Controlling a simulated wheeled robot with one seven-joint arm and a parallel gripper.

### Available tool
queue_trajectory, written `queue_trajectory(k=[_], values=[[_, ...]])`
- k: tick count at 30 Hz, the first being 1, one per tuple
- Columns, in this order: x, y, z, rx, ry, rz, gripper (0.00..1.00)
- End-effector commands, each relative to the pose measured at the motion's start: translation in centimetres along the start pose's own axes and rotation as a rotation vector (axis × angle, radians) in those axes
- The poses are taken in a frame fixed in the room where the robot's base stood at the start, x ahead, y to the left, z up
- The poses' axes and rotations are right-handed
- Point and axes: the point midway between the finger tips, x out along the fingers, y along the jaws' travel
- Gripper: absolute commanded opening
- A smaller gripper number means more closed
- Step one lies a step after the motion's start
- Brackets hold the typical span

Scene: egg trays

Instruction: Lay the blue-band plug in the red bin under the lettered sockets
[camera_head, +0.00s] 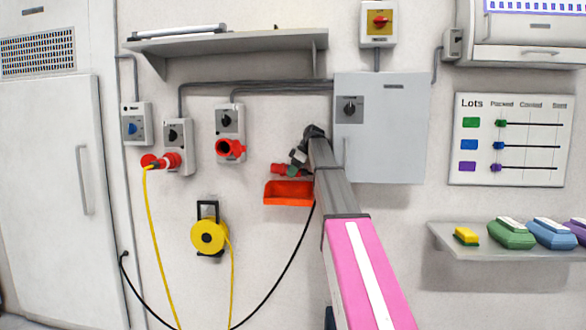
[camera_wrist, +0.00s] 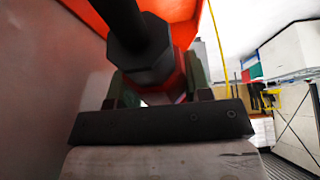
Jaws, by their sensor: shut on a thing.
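My gripper (camera_head: 292,168) is at the wall just above the red bin (camera_head: 288,194). It is shut on a red plug (camera_head: 278,169), which lies roughly sideways above the bin's opening. In the wrist view the plug's red body (camera_wrist: 174,88) sits between the two dark fingers, with a black hexagonal collar and black cable end in front. No blue band can be made out on it. The bin's orange-red wall (camera_wrist: 85,12) fills the top of the wrist view. Sockets (camera_head: 230,122) hang on the wall to the left; their letters are too small to read.
Another red plug (camera_head: 163,161) on a yellow cable is in the left socket. A yellow cable reel (camera_head: 208,236) hangs below. A black cable (camera_head: 283,268) loops from the wall toward my gripper. A grey cabinet (camera_head: 395,125) is close right of my arm; a shelf (camera_head: 235,43) is above.

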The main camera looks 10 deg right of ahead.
Motion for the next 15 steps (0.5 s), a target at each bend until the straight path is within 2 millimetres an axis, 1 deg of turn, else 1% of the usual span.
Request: queue_trajectory(k=[15], values=[[3.8, -0.1, 2.2, -0.001, 0.0, 0.0, 0.12]])
